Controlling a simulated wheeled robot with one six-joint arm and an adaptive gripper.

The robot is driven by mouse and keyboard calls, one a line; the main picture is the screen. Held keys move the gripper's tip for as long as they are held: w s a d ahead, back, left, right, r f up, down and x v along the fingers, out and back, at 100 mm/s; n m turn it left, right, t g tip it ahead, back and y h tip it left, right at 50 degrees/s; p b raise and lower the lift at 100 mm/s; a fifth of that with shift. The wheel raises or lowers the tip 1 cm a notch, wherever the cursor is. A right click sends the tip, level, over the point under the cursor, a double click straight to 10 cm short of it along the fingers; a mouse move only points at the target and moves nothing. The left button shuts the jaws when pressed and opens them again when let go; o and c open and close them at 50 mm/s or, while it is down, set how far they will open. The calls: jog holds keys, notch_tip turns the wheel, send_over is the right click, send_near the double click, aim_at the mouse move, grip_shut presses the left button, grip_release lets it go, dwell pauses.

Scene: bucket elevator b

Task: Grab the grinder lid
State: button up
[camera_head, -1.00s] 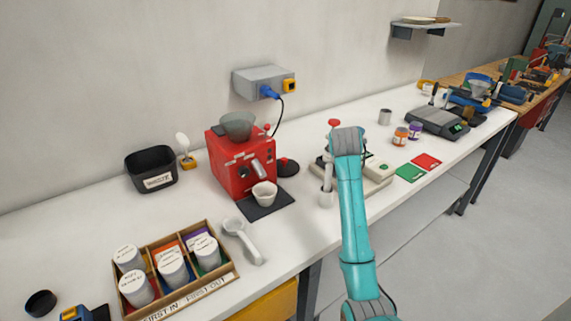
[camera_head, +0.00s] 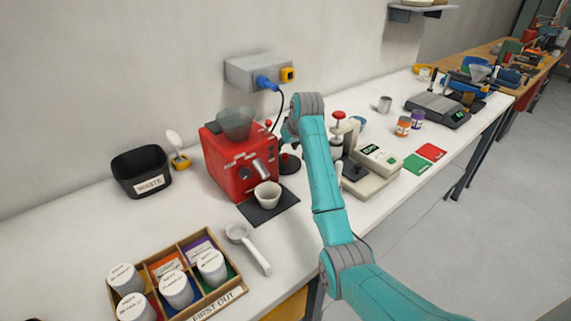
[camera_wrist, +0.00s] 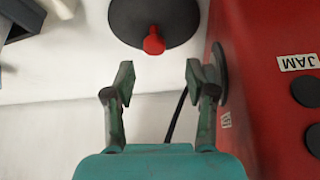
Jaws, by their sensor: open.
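The grinder lid, a black disc with a red knob (camera_wrist: 154,40), lies on the white bench at the top of the wrist view. In the head view the lid (camera_head: 289,164) lies just right of the red grinder (camera_head: 228,165), close to my arm. My gripper (camera_wrist: 159,84) is open and empty in the wrist view. Its two fingertips are apart, and the knob appears just beyond the gap between them, not between the fingers. The grinder's red side (camera_wrist: 270,80) is close to the right finger.
A white cup (camera_head: 267,194) stands on a dark mat in front of the grinder. A grey wall box (camera_head: 255,72) with a blue plug and black cable is behind. A beige machine (camera_head: 375,170) stands right of my arm. A cable runs near my right finger.

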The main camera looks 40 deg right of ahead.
aim_at(285, 155)
jog(key=shift+s+d+x, duration=0.15)
jog(key=shift+x, duration=1.3)
jog(key=shift+s+d+x, duration=0.1)
jog(key=shift+s+x, duration=0.05)
jog(key=shift+x, duration=1.3)
jog(key=shift+f, duration=0.15)
grip_shut()
